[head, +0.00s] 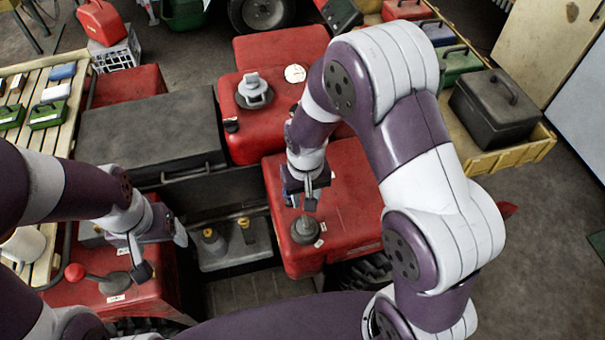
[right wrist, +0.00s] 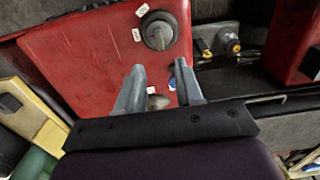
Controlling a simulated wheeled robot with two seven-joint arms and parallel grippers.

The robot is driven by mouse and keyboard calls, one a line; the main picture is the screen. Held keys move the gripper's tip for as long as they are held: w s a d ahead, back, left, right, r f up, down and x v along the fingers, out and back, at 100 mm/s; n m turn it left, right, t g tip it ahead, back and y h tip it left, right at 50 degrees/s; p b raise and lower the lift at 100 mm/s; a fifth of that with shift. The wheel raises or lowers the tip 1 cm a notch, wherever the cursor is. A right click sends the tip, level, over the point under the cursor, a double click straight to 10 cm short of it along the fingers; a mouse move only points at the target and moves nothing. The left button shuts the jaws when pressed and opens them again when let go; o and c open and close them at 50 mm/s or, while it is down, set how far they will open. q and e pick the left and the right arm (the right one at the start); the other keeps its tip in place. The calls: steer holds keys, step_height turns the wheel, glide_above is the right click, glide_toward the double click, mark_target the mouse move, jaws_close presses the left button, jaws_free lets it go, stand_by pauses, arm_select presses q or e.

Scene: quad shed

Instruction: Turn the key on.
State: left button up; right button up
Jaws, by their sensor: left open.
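A round grey switch with a raised bar across it, which looks like the key switch (head: 304,229), sits on the red panel (head: 350,200) with small white labels beside it. It also shows at the top of the right wrist view (right wrist: 158,31). My right gripper (head: 303,203) is just above and behind the switch in the head view. In the right wrist view its fingers (right wrist: 160,74) are apart, short of the switch. A grey knob and a blue bit show between them, partly hidden. My left gripper (head: 160,250) is open and empty over the left red panel.
A black box (head: 150,130) and a red tank with a grey cap (head: 253,91) lie behind. A wooden tray with toolboxes is at right.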

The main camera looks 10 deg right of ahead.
mark_target(306, 220)
steer(key=shift+s+f+b, duration=0.4)
steer(key=shift+f+b, duration=0.25)
steer(key=shift+f, duration=0.05)
steer(key=f+b, duration=0.3)
steer(key=f, duration=0.1)
steer(key=f+b, duration=0.4)
steer(key=shift+w+f, duration=0.2)
steer(key=shift+f, duration=0.2)
steer(key=shift+w+f, duration=0.1)
steer(key=shift+f, duration=0.3)
arm_select(q)
step_height(306, 220, down, 9)
steer(key=shift+s+r, duration=0.1)
arm_select(e)
steer(key=shift+r, duration=0.1)
jaws_close()
